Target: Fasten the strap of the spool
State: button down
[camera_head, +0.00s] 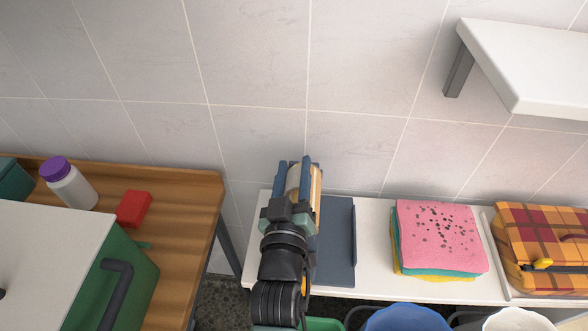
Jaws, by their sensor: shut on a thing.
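My gripper (294,178) is over the left end of the white bench, in front of the tiled wall. Its two blue fingers are shut on a pale beige thing with a tan edge, which looks like the spool (316,186). Most of the spool is hidden by the fingers and my wrist. I cannot make out its strap or whether it is fastened. A flat blue-grey tray (337,240) lies on the bench below and to the right of my gripper, partly hidden by my arm.
The white bench (376,212) also bears folded pink, teal and yellow towels (440,236) and a plaid bag (540,226). A wooden table (188,190) at left holds a purple-capped bottle (72,184), a red block (134,208) and a green-and-white box (130,285). A white shelf (525,60) juts out upper right.

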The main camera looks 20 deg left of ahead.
jog(key=shift+w+d+f+m+b, duration=0.1)
jog(key=shift+d+f+m+b, duration=0.15)
jog(key=shift+m, duration=0.5)
jog(key=shift+d+f+m+b, duration=0.15)
jog(key=shift+d+m, duration=0.2)
jog(key=shift+m, duration=0.4)
jog(key=c, duration=0.5)
grip_release()
jog(key=b+v, duration=0.1)
jog(key=v, duration=1)
jog(key=shift+s+b, duration=0.3)
jog(key=shift+s, duration=0.05)
jog(key=shift+s+d, duration=0.1)
jog(key=shift+s, duration=0.5)
jog(key=shift+r, duration=0.1)
